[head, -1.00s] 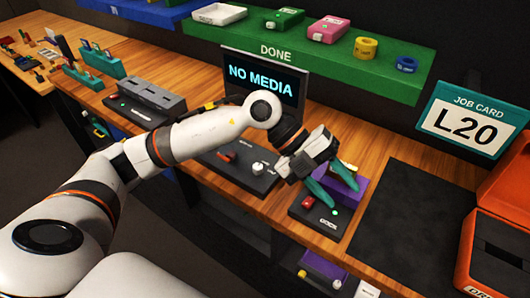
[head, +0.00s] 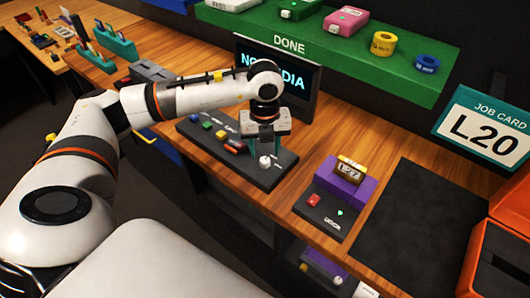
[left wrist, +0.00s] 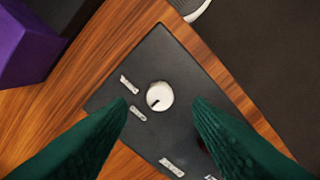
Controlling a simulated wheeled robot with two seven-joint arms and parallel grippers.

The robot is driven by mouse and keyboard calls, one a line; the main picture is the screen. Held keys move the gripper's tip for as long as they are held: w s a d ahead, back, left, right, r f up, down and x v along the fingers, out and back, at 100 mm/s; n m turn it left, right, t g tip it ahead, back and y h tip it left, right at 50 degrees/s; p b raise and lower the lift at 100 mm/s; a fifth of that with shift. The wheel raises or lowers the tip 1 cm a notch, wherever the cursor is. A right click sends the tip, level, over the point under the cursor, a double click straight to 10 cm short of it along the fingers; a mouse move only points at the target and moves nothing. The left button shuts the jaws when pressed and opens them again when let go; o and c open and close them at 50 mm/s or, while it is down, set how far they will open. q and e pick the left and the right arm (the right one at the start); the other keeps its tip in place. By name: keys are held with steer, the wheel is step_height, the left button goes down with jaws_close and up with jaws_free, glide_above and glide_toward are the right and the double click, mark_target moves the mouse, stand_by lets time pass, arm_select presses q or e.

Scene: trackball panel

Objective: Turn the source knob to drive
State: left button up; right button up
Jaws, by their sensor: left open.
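The source knob is a small white round knob (head: 265,161) at the right end of a dark control panel (head: 283,170). In the left wrist view the white knob (left wrist: 159,94) shows a short dark pointer mark toward its lower left. Small white labels sit beside it, too blurred to read. My left gripper (head: 265,146) points down above the knob. Its green fingers (left wrist: 161,106) are open, one on either side of the knob in the left wrist view, with nothing between them that I can see held. My right gripper is not in view.
Coloured buttons run along the panel left of the knob. A screen (head: 306,79), partly hidden by my arm, stands behind. A purple block on a dark device (head: 323,212) stands to the right, beside a dark mat (head: 420,215). A green shelf (head: 340,55) hangs above.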

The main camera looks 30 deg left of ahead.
mark_target(265, 159)
arm_select(q)
steer(key=shift+f, duration=1.8)
steer(key=c, duration=1)
steer(key=shift+f+m+b, duration=0.15)
steer(key=shift+m+b, duration=1.15)
steer(key=shift+m, duration=0.1)
steer(key=m+b, duration=0.2)
steer(key=shift+m, duration=0.4)
steer(key=m+b, duration=0.3)
steer(key=shift+r+m+b, duration=0.2)
steer(key=shift+m+b, duration=0.85)
steer(key=shift+m, duration=0.65)
